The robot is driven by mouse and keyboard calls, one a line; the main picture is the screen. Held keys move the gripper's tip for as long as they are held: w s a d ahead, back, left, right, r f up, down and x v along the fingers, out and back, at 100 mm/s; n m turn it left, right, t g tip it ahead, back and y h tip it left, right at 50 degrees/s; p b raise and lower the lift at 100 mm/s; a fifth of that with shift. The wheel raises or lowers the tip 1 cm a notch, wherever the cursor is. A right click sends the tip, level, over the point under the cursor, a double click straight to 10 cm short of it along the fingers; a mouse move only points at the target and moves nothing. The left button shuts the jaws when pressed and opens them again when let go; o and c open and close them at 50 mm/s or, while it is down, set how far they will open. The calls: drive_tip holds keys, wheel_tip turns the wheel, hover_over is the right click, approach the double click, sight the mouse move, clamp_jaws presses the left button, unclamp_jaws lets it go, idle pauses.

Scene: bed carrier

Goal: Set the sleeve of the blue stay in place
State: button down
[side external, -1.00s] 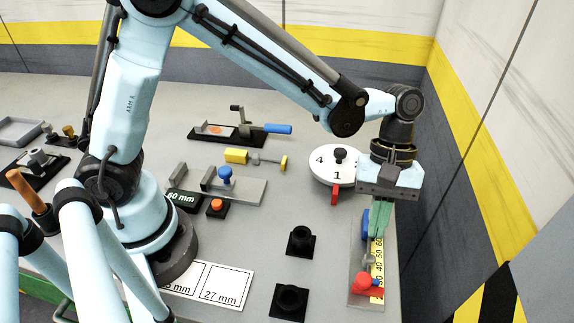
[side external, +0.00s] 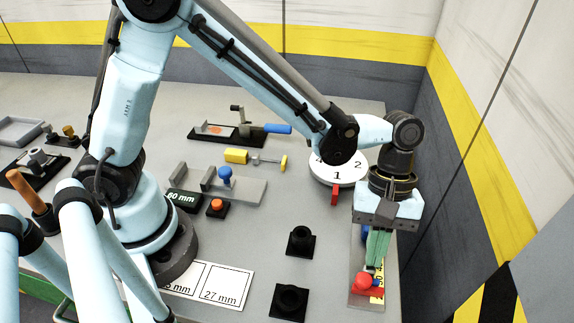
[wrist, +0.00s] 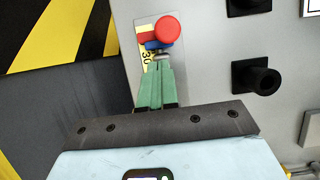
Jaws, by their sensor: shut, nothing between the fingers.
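A narrow plate with a yellow number scale (wrist: 145,52) lies at the right edge of the bench. On it are a red knob (side external: 367,284), also in the wrist view (wrist: 167,27), and a blue part (side external: 364,232), some blue also showing below the knob in the wrist view (wrist: 150,44). A small grey piece (wrist: 162,56) shows just ahead of my fingertips; whether it is the sleeve is unclear. My gripper (side external: 374,262) points down over the plate, its green fingers shut together and empty. The fingers hide part of the plate; contact with the grey piece cannot be told.
Two black sockets (side external: 301,241) (side external: 290,299) stand left of the plate. A white numbered dial (side external: 337,172) with a red pointer (side external: 334,194) sits behind, partly covered by my arm. A wall (side external: 480,160) rises close on the right. Bench between sockets and plate is clear.

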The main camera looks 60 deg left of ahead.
drive_tip(key=w+a+v, duration=0.1)
drive_tip(key=v, duration=0.9)
drive_tip(key=shift+x, duration=5.05)
drive_tip(key=shift+s, duration=0.1)
drive_tip(key=shift+s+d, duration=0.75)
drive_tip(key=shift+s, duration=0.05)
drive_tip(key=shift+r, duration=0.1)
drive_tip(key=v, duration=1)
drive_tip(key=shift+w+a, duration=0.1)
drive_tip(key=shift+a, duration=0.05)
